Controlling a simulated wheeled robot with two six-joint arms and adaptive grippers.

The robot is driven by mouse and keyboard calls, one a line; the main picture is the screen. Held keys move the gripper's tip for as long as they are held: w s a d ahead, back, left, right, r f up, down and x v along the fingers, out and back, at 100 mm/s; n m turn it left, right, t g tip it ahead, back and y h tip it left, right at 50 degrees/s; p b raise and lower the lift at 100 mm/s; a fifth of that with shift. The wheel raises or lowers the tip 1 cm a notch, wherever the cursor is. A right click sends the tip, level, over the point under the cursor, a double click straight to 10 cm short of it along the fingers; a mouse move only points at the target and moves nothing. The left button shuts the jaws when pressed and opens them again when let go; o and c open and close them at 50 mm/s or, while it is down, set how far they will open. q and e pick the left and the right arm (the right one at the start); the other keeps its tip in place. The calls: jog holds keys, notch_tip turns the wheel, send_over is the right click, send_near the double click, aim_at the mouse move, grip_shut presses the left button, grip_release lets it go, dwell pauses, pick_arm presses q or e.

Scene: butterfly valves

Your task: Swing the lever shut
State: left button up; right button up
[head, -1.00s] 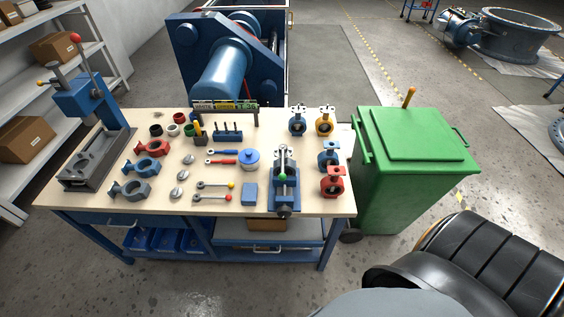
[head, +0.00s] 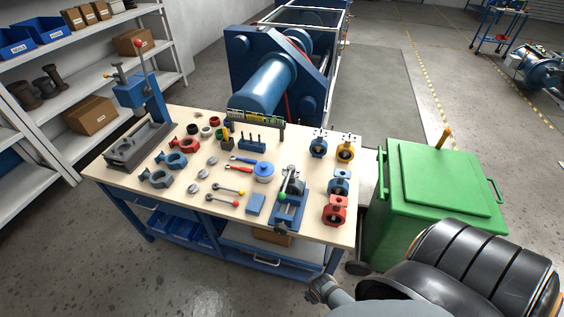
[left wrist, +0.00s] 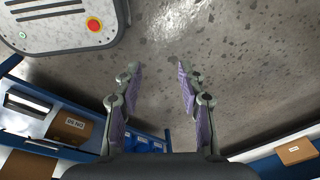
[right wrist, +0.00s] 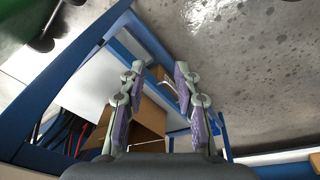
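A blue vise-like fixture (head: 289,211) stands near the front right of the workbench (head: 232,222). A lever with a green knob (head: 283,196) is on it; the exact lever angle is too small to tell. Two loose levers, one with a yellow knob (head: 241,193) and one with a red knob (head: 236,204), lie left of it. My left gripper (left wrist: 158,72) is open and empty, with floor between its fingers. My right gripper (right wrist: 160,70) is open and empty beside the bench's lower frame and shelf. Neither gripper is near the fixture.
Several small valves, including a red one (head: 335,210), stand along the bench's right side. A press (head: 140,98) with a red-knobbed handle is at the left end. A green bin (head: 440,185) stands right of the bench. Shelving (head: 100,60) is at left. Floor in front is clear.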

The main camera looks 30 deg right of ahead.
jog(key=w+a+r+m+p, duration=0.1)
jog(key=w+r+p, duration=0.3)
jog(key=r, duration=1.3)
jog(key=w+a+r+p, duration=0.1)
jog(key=w+r+p, duration=0.2)
jog(key=w+r, duration=0.85)
pick_arm(q)
notch_tip(320, 180, up, 8)
jog(key=s, duration=0.1)
jog(key=shift+s+d, duration=0.15)
jog(key=shift+d, duration=0.2)
pick_arm(e)
jog(key=w+d+r+m+g, duration=0.1)
jog(key=w+d+r+m, duration=0.2)
jog(key=r, duration=0.4)
jog(key=w+d+r+m+g, duration=0.1)
jog(key=w+d+r+m, duration=0.2)
jog(key=w+r+m, duration=0.3)
jog(key=shift+w+d+r+m+y, duration=0.3)
jog(key=shift+w+r+y, duration=0.1)
jog(key=shift+w, duration=0.6)
jog(key=shift+f, duration=0.15)
